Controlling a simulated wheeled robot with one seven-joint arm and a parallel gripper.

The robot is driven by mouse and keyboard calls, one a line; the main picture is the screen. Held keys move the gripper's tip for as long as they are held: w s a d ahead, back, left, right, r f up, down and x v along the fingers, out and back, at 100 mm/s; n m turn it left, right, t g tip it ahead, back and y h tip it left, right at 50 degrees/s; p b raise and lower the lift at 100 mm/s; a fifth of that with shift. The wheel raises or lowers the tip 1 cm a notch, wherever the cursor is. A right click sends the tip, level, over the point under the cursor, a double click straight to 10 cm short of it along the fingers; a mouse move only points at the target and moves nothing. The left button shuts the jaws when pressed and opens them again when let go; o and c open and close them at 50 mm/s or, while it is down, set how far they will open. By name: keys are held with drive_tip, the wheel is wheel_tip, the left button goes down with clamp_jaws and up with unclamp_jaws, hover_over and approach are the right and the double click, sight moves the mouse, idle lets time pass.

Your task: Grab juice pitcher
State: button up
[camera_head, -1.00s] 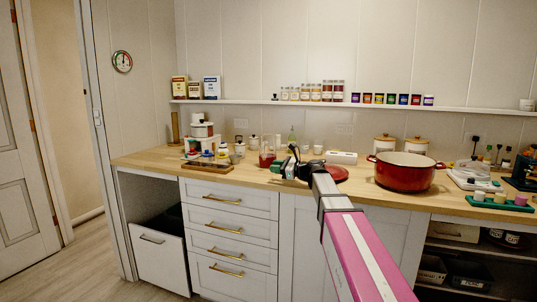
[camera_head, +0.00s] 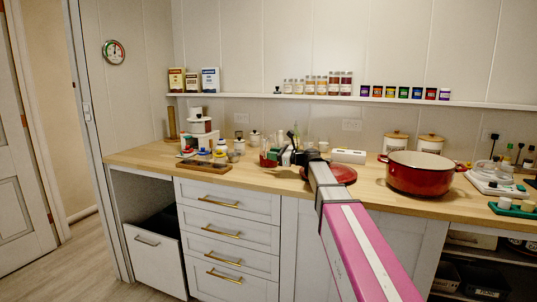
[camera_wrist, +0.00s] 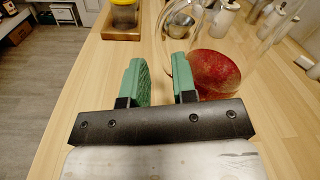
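The juice pitcher (camera_wrist: 215,72) is clear glass with red juice low in it. In the wrist view it stands on the wooden counter (camera_wrist: 115,70), just ahead and to the right of my gripper (camera_wrist: 160,82). A curved glass edge, perhaps its handle, rises near the right fingertip. My gripper has two green finger pads spread apart with bare counter between them, so it is open and empty. I cannot tell whether the right finger touches the glass. In the head view my gripper (camera_head: 284,157) partly hides the pitcher (camera_head: 267,161).
A wooden tray with jars (camera_head: 210,166) lies to the left. A red plate (camera_head: 342,175) lies by my arm, and a red pot (camera_head: 413,181) stands to the right. White canisters (camera_wrist: 225,20) and bottles stand behind the pitcher. The counter's left edge is close in the wrist view.

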sight(264, 142)
drive_tip(key=x, duration=0.5)
drive_tip(key=shift+w+d, duration=0.1)
drive_tip(key=shift+d, duration=0.05)
clamp_jaws()
drive_tip(key=shift+r, duration=0.15)
drive_tip(key=shift+r, duration=1.75)
drive_tip(key=shift+a+r, duration=0.2)
drive_tip(key=shift+r, duration=0.1)
drive_tip(key=s+a+r, duration=0.5)
drive_tip(key=a+r, duration=0.1)
drive_tip(key=a, duration=0.3)
drive_tip(key=shift+a+r, duration=0.25)
drive_tip(key=shift+a, duration=0.1)
drive_tip(key=shift+s+a, duration=0.1)
drive_tip(key=shift+s, duration=0.1)
